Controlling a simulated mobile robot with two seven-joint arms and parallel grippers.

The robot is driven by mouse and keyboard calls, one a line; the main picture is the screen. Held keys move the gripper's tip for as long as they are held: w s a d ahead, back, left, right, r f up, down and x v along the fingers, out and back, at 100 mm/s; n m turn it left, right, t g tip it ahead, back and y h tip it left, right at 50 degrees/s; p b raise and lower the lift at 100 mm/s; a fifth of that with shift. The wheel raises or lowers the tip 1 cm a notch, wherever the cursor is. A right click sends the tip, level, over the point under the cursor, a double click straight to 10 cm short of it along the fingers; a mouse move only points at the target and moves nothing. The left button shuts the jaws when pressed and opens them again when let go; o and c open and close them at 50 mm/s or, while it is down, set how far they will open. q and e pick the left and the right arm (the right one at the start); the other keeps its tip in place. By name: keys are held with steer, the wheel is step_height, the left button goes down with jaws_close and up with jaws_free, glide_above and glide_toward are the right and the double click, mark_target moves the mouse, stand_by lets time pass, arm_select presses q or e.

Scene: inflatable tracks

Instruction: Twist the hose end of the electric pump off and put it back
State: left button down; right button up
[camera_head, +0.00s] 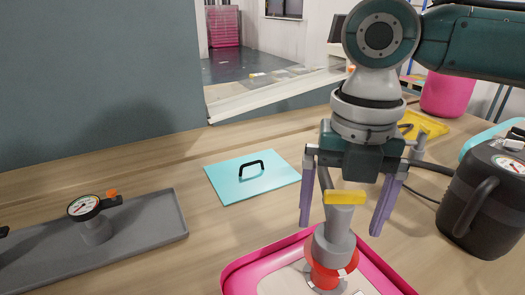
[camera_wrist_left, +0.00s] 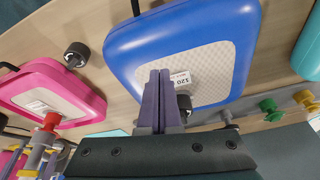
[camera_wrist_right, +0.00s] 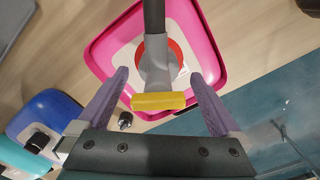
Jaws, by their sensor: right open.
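The grey hose end (camera_head: 338,240) with a yellow crossbar stands upright on the red valve (camera_head: 322,275) of a pink track (camera_head: 240,274). It also shows in the right wrist view, with the yellow bar (camera_wrist_right: 158,101) facing the camera. My right gripper (camera_head: 340,230) points down over it, open, with one purple finger on each side and gaps to the bar. The black electric pump (camera_head: 484,205) with a gauge stands at the right, its dark hose partly hidden by my gripper. My left gripper (camera_wrist_left: 159,72) has its fingers together, apparently empty, in the left wrist view.
A turquoise panel (camera_head: 232,181) with a black handle lies behind the pink track. A grey tray (camera_head: 160,222) with a gauge (camera_head: 84,207) is at the left. A blue track (camera_wrist_left: 232,50) lies near my left gripper. Bare wood separates them.

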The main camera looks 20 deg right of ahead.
mark_target(336, 233)
arm_select(q)
steer(key=shift+a+f, duration=0.1)
arm_select(e)
steer(key=shift+f, duration=1.8)
arm_select(q)
steer(key=shift+a, duration=0.1)
arm_select(e)
steer(key=c, duration=1.4)
arm_select(q)
steer(key=shift+r+p, duration=0.6)
steer(key=shift+r, duration=0.05)
arm_select(e)
steer(key=shift+a+r+m, duration=0.1)
steer(key=shift+r+m, duration=0.1)
steer(key=shift+m, duration=0.3)
arm_select(q)
step_height(336, 233, up, 2)
steer(key=shift+r+p, duration=0.15)
steer(key=shift+p, duration=0.95)
arm_select(e)
steer(key=m, duration=0.3)
arm_select(q)
steer(key=shift+r, duration=0.15)
arm_select(e)
steer(key=shift+f+m, duration=0.15)
steer(key=shift+m, duration=0.45)
